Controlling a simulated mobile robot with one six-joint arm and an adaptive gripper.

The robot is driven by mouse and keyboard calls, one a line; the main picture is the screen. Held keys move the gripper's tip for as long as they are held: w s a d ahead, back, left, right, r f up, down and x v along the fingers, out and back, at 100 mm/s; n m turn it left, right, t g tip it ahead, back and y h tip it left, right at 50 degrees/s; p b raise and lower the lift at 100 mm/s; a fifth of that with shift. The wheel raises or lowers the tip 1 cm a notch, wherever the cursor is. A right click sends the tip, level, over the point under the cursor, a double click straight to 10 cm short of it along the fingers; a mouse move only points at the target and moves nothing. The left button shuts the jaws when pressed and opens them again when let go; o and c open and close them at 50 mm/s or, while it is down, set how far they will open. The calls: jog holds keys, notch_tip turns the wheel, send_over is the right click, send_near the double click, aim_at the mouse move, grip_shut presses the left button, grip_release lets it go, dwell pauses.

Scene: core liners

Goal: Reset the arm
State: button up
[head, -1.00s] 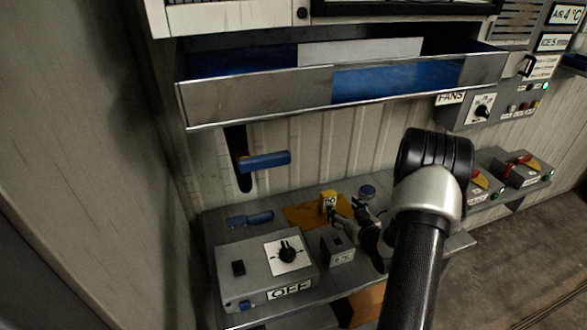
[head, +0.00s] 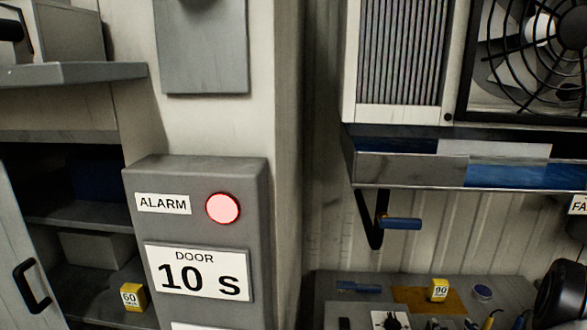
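My arm shows only as a black rounded joint at the lower right edge of the head view. Small dark and yellow parts at the bottom edge may belong to the arm's far end, but they are cut off. My gripper's fingers are not in this view, so I cannot see whether they are open or hold anything.
A grey alarm box (head: 196,225) with a lit red lamp (head: 222,208) and a "DOOR 10 s" sign stands at centre left. Open shelves (head: 75,215) hold a yellow 60 block (head: 132,297). A blue-handled lever (head: 401,224) is above the bench (head: 330,282), with a yellow 90 block (head: 439,289).

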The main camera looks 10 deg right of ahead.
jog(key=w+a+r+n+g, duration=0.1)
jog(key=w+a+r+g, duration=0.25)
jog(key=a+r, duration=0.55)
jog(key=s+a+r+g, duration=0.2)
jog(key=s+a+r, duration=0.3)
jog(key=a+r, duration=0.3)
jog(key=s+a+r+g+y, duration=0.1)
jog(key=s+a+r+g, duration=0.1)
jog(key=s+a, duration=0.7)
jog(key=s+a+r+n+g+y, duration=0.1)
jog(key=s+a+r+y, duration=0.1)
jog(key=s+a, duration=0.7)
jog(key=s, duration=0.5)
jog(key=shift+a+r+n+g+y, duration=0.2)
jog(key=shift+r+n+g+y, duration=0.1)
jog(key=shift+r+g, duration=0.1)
